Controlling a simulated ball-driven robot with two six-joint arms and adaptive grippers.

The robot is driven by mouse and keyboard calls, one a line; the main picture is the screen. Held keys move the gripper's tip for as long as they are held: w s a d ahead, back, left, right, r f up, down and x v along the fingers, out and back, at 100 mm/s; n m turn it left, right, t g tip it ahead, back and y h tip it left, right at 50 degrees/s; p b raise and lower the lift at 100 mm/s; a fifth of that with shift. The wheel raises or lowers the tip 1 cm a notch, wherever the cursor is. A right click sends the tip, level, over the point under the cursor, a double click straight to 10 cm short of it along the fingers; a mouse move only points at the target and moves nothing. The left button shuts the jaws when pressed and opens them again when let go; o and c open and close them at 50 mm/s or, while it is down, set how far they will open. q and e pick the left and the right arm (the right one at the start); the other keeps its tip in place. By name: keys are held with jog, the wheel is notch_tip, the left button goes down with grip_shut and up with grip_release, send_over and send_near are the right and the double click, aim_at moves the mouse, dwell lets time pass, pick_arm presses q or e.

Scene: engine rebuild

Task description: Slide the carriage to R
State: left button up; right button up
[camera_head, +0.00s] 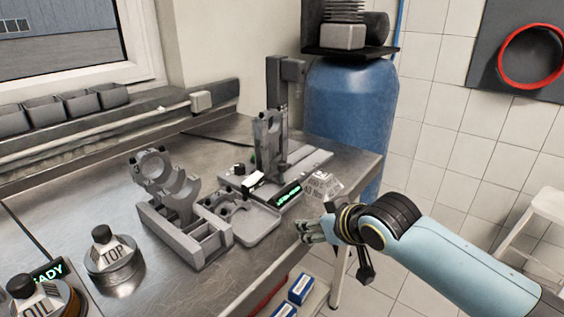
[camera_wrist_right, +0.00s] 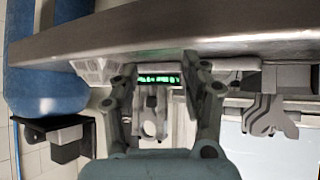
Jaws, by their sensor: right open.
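A grey press-like fixture stands at the back right of the bench. Its upright grey bracket (camera_head: 268,135), with a hole near the top, may be the carriage; I cannot read an R mark. A flat grey slotted base (camera_head: 308,160) lies beside it, with a green-lit display (camera_head: 287,194) in front. My right gripper (camera_head: 308,231) is open and empty at the bench's front edge, in front of the display and apart from the bracket. In the right wrist view the display (camera_wrist_right: 160,79) and a grey part with a ring end (camera_wrist_right: 150,127) appear between the fingers.
A grey tray (camera_head: 250,228) and a cradle with ring-shaped parts (camera_head: 180,195) stand left of the fixture. A sign with small lettering (camera_head: 322,187) is close to my right gripper. A blue tank (camera_head: 350,105) is behind the bench.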

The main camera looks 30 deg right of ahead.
aim_at(283, 164)
jog(key=w+d+r+t, duration=0.3)
jog(key=w+r+t, duration=0.1)
jog(key=w+r, duration=0.5)
jog(key=shift+g, duration=0.3)
jog(key=x, duration=1)
jog(key=shift+a+f, duration=0.15)
grip_shut()
